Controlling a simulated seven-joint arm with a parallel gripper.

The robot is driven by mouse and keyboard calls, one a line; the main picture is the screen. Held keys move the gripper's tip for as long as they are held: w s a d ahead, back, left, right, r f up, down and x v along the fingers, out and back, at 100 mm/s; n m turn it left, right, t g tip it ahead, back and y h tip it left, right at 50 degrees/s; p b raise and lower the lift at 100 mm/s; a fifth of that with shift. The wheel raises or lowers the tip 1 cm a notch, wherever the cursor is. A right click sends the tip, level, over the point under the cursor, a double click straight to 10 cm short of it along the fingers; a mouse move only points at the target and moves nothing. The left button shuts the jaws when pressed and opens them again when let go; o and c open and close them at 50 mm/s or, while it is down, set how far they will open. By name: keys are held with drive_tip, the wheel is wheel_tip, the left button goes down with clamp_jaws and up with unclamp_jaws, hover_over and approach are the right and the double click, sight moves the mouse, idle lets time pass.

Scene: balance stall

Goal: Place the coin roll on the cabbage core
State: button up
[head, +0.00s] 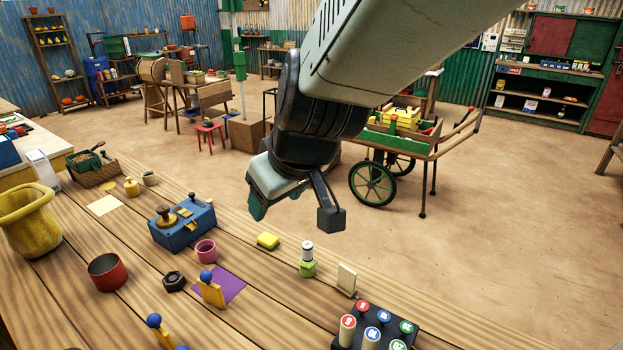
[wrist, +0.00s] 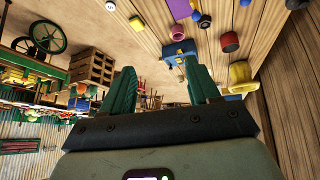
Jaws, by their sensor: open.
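A small white cylinder with a dark band near its top, which looks like the coin roll (head: 307,250), stands upright in the head view. Directly under it is a short light-green piece, which looks like the cabbage core (head: 307,269), on the wooden table. The roll appears to rest on the core. My gripper (head: 258,208) is raised above the table, up and left of them in the picture, apart from both. In the wrist view its two green fingers (wrist: 160,82) are spread with nothing held between them. I cannot surely identify the roll or core there.
A yellow block (head: 268,241) lies left of the core, and a pale upright card (head: 346,279) stands to its right. A black rack (head: 405,330) of capped cylinders is at the front right. A blue box (head: 182,226), purple cup (head: 206,250) and red pot (head: 108,272) stand left.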

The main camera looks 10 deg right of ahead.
drive_tip(key=s+d+r+m+h, duration=0.1)
drive_tip(key=s+d+r+m, duration=0.1)
drive_tip(key=s, duration=0.5)
drive_tip(key=s+d+r+m+h, duration=0.1)
drive_tip(key=s+d+r+m, duration=0.2)
drive_tip(key=s, duration=0.4)
drive_tip(key=shift+s+d+r+m, duration=0.3)
drive_tip(key=shift+s+d+r, duration=0.05)
drive_tip(key=shift+d+r, duration=0.5)
